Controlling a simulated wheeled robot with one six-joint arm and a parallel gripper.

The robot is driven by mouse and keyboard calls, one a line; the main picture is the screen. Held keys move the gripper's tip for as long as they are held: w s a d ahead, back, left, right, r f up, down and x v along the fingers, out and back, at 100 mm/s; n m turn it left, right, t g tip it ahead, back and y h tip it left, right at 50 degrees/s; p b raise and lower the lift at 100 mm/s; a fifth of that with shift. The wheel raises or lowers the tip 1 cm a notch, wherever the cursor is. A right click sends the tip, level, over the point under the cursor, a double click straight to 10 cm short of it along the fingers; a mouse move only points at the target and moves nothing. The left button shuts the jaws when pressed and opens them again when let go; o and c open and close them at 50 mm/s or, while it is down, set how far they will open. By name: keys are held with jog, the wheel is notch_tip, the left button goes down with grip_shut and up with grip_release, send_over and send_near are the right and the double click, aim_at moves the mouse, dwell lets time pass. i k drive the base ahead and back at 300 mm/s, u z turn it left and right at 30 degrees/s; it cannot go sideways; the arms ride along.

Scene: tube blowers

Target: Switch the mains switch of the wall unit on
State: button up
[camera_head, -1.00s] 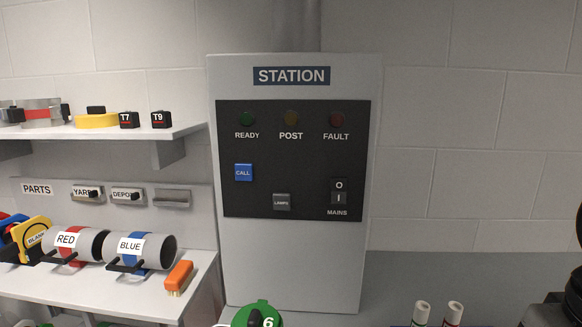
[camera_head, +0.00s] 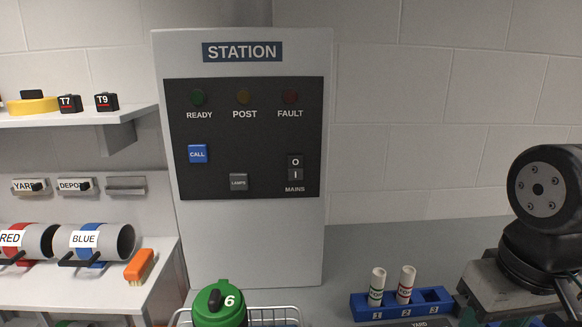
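The wall unit (camera_head: 250,235) is a grey upright box headed STATION with a dark panel (camera_head: 222,140). The mains switch (camera_head: 295,167) is a small black rocker at the panel's lower right, marked O above and I below, over the label MAINS. Which side of the rocker is pressed in is too small to tell. The READY (camera_head: 198,97), POST (camera_head: 244,97) and FAULT (camera_head: 290,97) lamps look dim. A blue CALL button (camera_head: 197,154) and a grey LAMPS button (camera_head: 238,182) are on the same panel. My gripper is not in view; part of my arm shows at the right.
A blue rack (camera_head: 362,306) holds two tubes. Left shelves hold RED and BLUE cylinders and an orange brush (camera_head: 140,265). The wall right of the unit is bare.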

aim_at(296, 162)
jog(key=k, duration=0.5)
jog(key=z, duration=1.65)
jog(key=k, duration=0.85)
jog(key=u, duration=1.6)
jog(key=i, duration=1)
jog(key=u, duration=0.05)
